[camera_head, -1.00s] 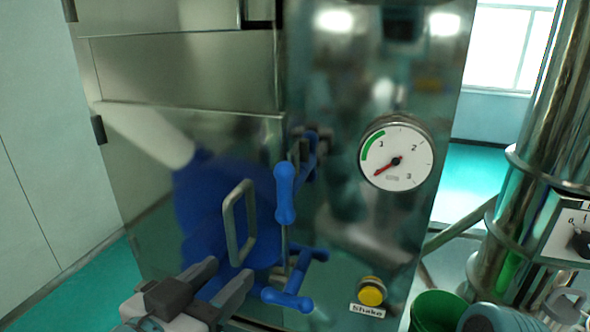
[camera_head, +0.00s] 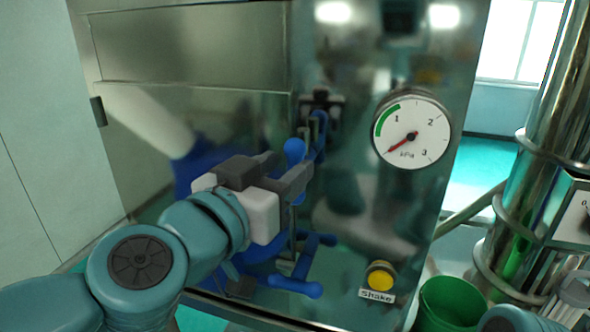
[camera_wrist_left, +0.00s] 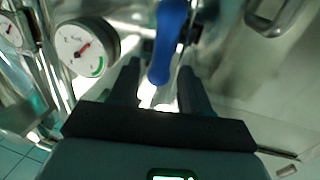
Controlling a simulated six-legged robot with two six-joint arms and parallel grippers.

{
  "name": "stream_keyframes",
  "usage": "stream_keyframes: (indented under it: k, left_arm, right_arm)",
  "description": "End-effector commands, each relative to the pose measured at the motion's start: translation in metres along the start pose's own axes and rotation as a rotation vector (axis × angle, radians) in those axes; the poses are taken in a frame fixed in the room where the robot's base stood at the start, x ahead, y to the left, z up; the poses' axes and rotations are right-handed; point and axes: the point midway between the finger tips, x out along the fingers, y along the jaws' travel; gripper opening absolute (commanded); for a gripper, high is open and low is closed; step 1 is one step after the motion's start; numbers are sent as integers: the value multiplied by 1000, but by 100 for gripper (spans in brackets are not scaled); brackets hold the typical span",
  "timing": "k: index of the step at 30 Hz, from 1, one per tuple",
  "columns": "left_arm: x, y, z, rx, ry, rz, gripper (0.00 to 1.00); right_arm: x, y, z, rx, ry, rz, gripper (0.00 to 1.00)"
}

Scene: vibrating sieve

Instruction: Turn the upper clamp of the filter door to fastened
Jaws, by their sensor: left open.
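A dark bracket (camera_head: 320,101) with blue parts of the upper clamp (camera_head: 318,130) sits on the steel front, right of the filter door (camera_head: 215,105). An upright blue handle (camera_head: 294,151) stands just below and in front of it. My left gripper (camera_head: 289,167) is open around this handle and covers its middle in the head view. In the left wrist view the handle (camera_wrist_left: 171,40) reaches down between the two open fingers (camera_wrist_left: 160,72). Contact cannot be told. The lower clamp (camera_head: 296,287), with blue bars, lies below.
A pressure gauge (camera_head: 411,128) sits right of the clamps, and a yellow Shake button (camera_head: 380,275) is below it. A green bucket (camera_head: 450,302) and a steel column (camera_head: 530,150) stand at right. A metal door handle (camera_wrist_left: 280,18) shows in the left wrist view.

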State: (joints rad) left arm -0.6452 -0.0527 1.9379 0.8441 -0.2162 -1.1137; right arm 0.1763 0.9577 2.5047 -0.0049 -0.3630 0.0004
Motion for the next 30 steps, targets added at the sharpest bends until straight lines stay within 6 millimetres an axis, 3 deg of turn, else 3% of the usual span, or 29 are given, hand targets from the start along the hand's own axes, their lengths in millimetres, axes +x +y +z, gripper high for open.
stream_keyframes:
  k: [6, 18, 22, 23, 30]
  left_arm:
    - [33, -1, 0, 0, -1, 2, 47]
    - [40, -1, 0, 0, 0, 2, 47]
    - [40, -1, 0, 0, 0, 2, 5]
    - [40, -1, 0, 0, 0, 3, 0]
    - [40, -1, 0, -12, 2, 3, 0]
  right_arm:
    - [4, 2, 0, -1, 0, 0, 43]
    - [5, 2, 0, 0, 0, 0, 43]
    - [5, 2, 0, 0, 0, 0, 43]
    - [5, 2, 0, 0, 0, 0, 43]
    - [6, 2, 0, 0, 0, 0, 43]
